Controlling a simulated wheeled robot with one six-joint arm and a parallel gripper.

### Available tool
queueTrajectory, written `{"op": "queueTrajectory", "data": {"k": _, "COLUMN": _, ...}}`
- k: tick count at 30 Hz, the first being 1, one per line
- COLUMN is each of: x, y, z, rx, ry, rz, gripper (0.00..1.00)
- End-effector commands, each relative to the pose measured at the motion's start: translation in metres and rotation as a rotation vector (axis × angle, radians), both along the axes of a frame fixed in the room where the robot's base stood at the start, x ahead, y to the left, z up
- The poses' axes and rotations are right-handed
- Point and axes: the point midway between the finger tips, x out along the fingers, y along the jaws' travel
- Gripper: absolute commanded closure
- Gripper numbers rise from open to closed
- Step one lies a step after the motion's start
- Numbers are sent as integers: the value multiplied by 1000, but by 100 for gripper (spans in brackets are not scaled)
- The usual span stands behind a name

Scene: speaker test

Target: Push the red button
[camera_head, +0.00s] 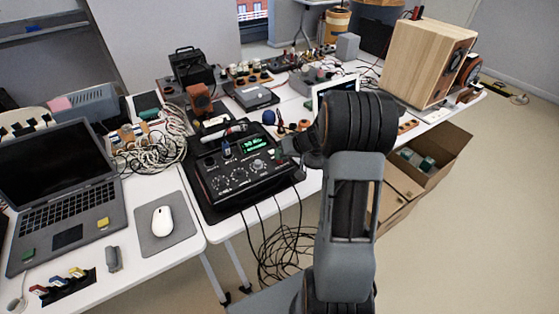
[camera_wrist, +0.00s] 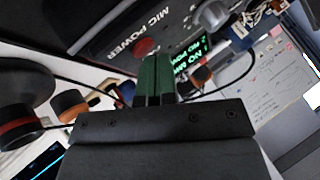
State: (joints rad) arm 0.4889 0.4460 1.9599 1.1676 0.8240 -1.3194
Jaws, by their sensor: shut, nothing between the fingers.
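The red button (camera_wrist: 145,47) is a small round knob on a black panel, beside the white words MIC POWER, in the wrist view. My gripper (camera_wrist: 155,58) has green fingers pressed together with nothing between them. Their tips appear just below the button in the wrist view; I cannot tell whether they touch it. In the head view, the black device (camera_head: 215,187) with knobs and a green display (camera_head: 254,144) stands on the white table. My gripper (camera_head: 279,153) is at its right edge there. I cannot make out the red button in the head view.
A laptop (camera_head: 60,180) and a white mouse (camera_head: 162,221) on a grey pad are left of the device. Tangled cables (camera_head: 150,145) lie behind them. A wooden speaker (camera_head: 425,60) stands at the right. Cardboard boxes (camera_head: 445,150) are on the floor under the table.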

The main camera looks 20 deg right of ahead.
Motion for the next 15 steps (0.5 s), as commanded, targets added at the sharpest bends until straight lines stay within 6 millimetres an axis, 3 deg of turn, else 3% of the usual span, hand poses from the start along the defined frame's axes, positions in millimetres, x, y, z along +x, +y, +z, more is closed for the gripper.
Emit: {"op": "queueTrajectory", "data": {"k": 15, "x": 0, "y": 0, "z": 14, "rx": 0, "ry": -1, "rz": 0, "gripper": 100}}
